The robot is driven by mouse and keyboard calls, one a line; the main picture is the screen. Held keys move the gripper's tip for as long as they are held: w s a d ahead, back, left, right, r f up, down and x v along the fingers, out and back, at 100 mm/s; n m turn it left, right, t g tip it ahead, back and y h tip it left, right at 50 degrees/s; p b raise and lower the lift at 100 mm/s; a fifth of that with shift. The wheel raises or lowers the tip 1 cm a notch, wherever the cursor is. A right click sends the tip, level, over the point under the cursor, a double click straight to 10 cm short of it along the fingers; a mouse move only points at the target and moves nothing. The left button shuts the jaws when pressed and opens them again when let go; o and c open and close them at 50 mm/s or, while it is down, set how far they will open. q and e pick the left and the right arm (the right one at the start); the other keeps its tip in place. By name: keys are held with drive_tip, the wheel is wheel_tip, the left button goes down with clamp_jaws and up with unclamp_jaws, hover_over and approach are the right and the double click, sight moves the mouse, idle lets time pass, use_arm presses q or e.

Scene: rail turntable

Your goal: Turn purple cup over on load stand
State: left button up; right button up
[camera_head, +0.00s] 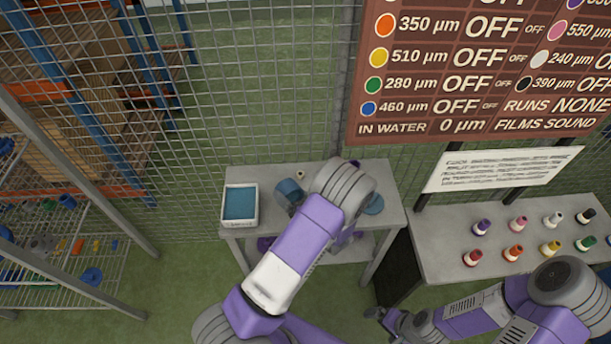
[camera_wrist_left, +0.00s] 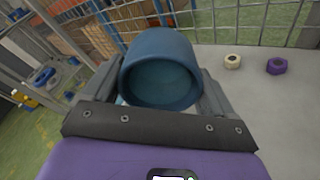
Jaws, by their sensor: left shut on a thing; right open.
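My left gripper (camera_wrist_left: 160,88) is shut on a blue cup (camera_wrist_left: 162,70), with one finger on each side of it. The cup's open mouth faces the wrist camera, and it looks empty. In the head view the blue cup (camera_head: 289,192) shows tilted over the grey table, left of my wrist, which hides the fingers. I see no cup that is clearly purple; a purple thing (camera_head: 265,243) on the table's lower shelf is partly hidden. A blue round piece (camera_head: 374,205), possibly a stand, shows right of my wrist. My right gripper (camera_head: 384,319) is open, low in front of the right table.
A white tray with blue inside (camera_head: 227,216) stands at the table's left. A cream nut (camera_wrist_left: 232,61) and a purple nut (camera_wrist_left: 277,66) lie on the tabletop. Several coloured bottles stand on the right table (camera_head: 440,236). A wire fence (camera_head: 270,100) rises behind.

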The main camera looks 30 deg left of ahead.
use_arm(q)
drive_tip(key=w+t, duration=0.1)
drive_tip(key=w+d+m, duration=0.1)
drive_tip(key=w+r+t+b, duration=0.1)
drive_tip(key=shift+w+d+m+t+h, duration=0.2)
drive_tip(key=shift+w+m+t+h, duration=0.1)
wheel_tip(320, 180, down, 10)
drive_tip(key=b, duration=0.7)
drive_tip(key=shift+r+b, duration=0.15)
drive_tip(key=shift+b, duration=0.15)
use_arm(e)
wheel_tip(320, 180, down, 8)
drive_tip(key=w, duration=0.1)
drive_tip(key=shift+f, duration=0.2)
use_arm(q)
drive_tip(key=shift+f+b, duration=0.35)
drive_tip(key=shift+f, duration=0.05)
use_arm(e)
drive_tip(key=shift+f, duration=0.35)
